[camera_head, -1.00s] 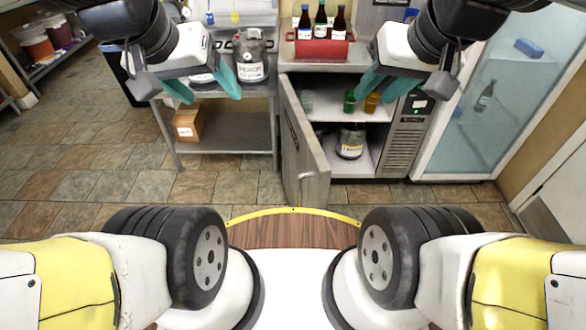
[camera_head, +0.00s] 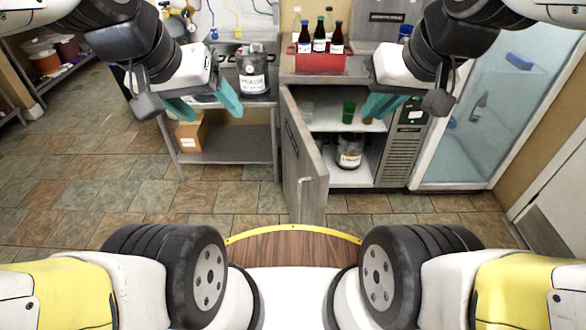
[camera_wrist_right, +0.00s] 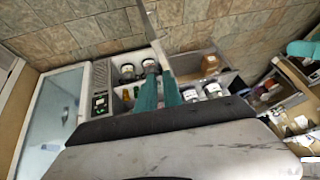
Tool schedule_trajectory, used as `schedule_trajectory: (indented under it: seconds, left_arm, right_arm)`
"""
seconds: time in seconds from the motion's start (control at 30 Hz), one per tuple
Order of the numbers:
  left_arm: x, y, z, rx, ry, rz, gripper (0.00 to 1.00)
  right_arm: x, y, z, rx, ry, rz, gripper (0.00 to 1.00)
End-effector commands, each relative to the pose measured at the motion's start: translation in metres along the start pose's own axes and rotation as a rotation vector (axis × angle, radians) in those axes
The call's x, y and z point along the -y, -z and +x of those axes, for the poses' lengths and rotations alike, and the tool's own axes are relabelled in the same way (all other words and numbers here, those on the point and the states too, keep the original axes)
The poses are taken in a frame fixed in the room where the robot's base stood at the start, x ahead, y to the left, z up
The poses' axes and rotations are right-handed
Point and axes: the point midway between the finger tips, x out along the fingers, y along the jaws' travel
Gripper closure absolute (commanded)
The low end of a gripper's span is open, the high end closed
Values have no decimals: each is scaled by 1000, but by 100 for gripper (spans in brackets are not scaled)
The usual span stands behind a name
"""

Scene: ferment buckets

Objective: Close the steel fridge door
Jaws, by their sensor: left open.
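The steel fridge (camera_head: 402,140) is a low unit under the counter. Its door (camera_head: 306,158) stands wide open, on the left of the opening and jutting towards me. The door's handle (camera_head: 304,190) is near its free edge. My right gripper (camera_head: 379,108) is in front of the open fridge, right of the door and apart from it in the picture. Its teal fingers show close together, with a narrow gap in the right wrist view (camera_wrist_right: 159,92). I see nothing between them. My left gripper (camera_head: 206,108) is open and empty, left of the door, before the steel table.
Jars and a green cup (camera_head: 348,112) stand inside the fridge. A red crate of bottles (camera_head: 320,63) is on the counter above. A glass-door cooler (camera_head: 490,110) stands to the right. The tiled floor (camera_head: 225,205) left of the door is clear.

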Motion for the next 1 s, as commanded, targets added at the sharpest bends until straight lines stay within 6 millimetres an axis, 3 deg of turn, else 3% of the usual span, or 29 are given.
schedule_trajectory:
  seconds: [0.17,0.27,0.57,0.77,1.0]
  left_arm:
    - [0,0,0,0,0,0,29]
    - [0,0,0,0,0,0,29]
    - [0,0,0,0,0,0,29]
    - [0,0,0,0,0,0,29]
    - [0,0,0,0,0,0,29]
  right_arm:
    - [2,20,32,110,-41,-206,100]
    - [6,35,61,191,-63,-384,100]
    - [40,63,171,408,-58,-944,100]
    - [76,56,259,528,3,-1321,100]
    - [123,16,360,628,120,-1725,100]
